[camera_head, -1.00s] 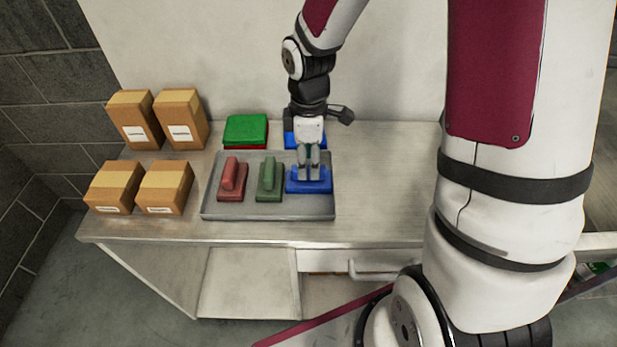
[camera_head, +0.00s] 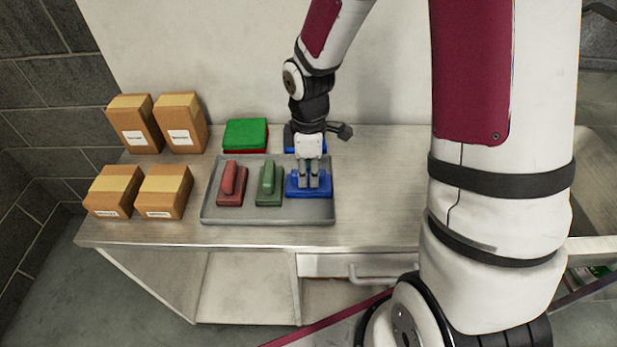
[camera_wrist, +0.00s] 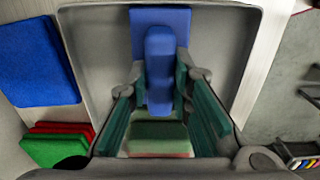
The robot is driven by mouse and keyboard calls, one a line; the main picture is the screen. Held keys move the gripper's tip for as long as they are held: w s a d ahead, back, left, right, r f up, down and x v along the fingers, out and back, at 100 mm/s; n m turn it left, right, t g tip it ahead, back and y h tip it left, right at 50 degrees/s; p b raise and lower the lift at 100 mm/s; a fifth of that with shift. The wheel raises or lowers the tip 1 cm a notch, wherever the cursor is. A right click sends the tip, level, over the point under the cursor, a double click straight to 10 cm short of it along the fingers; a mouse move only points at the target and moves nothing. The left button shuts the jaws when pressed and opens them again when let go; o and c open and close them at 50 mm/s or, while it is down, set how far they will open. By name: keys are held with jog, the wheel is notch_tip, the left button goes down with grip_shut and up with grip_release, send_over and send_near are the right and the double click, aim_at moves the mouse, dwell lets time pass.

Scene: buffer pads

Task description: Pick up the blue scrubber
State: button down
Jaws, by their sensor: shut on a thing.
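The blue scrubber (camera_head: 296,187), a flat blue base with a raised handle, sits at the right end of the grey tray (camera_head: 265,214). My gripper (camera_head: 308,184) points down over it, with its fingers on either side of the handle and shut on it. In the wrist view the scrubber's blue handle (camera_wrist: 159,68) stands between the fingers of my gripper (camera_wrist: 160,95). The base appears to rest in the tray, though I cannot tell any small gap. The fingers hide part of the handle in the head view.
A red scrubber (camera_head: 231,185) and a green scrubber (camera_head: 268,186) lie left of it in the tray. A green pad (camera_head: 246,132) on a red one and a blue pad (camera_head: 291,138) lie behind. Several cardboard boxes (camera_head: 137,122) stand at left. The table's right side (camera_head: 385,190) is clear.

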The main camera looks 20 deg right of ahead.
aim_at(309, 171)
jog(key=shift+r, duration=0.1)
jog(key=shift+r, duration=0.6)
notch_tip(309, 171, up, 2)
jog(key=shift+r, duration=0.15)
jog(key=s+a+r+p, duration=0.1)
jog(key=s+p, duration=0.6)
jog(key=s, duration=0.9)
jog(key=shift+a+r+p, duration=0.2)
jog(key=shift+a+p, duration=0.2)
jog(key=shift+a, duration=0.2)
jog(key=shift+w, duration=0.2)
